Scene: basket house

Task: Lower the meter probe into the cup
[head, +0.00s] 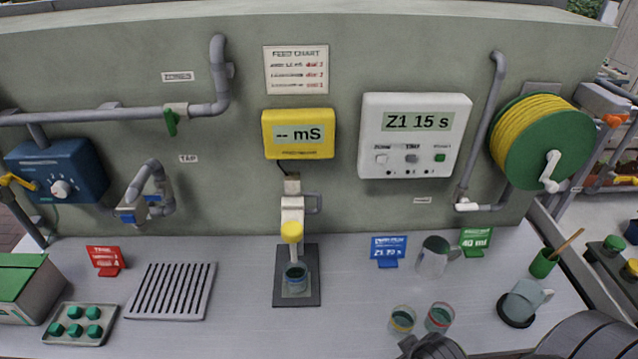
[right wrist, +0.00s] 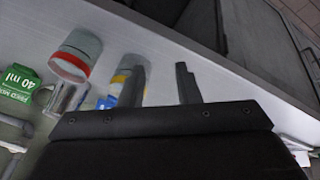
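The yellow meter (head: 298,134) on the wall reads "-- mS", and a cable runs down from it to the probe stand (head: 292,205). The cup stands on the dark base (head: 297,301) and holds something dark. The yellow part appears above the cup's rim; the probe tip is not clear. My right gripper (right wrist: 160,68) is open and empty in the right wrist view, near the banded cups. My left gripper is not in view.
A yellow-banded cup (head: 402,321) and a red-banded cup (head: 440,318) stand at the front right. Behind them are a jug (head: 433,257), a blue sign (head: 388,249) and a green sign (head: 476,240). A slotted rack (head: 171,290) lies left of the stand. The counter between stand and cups is clear.

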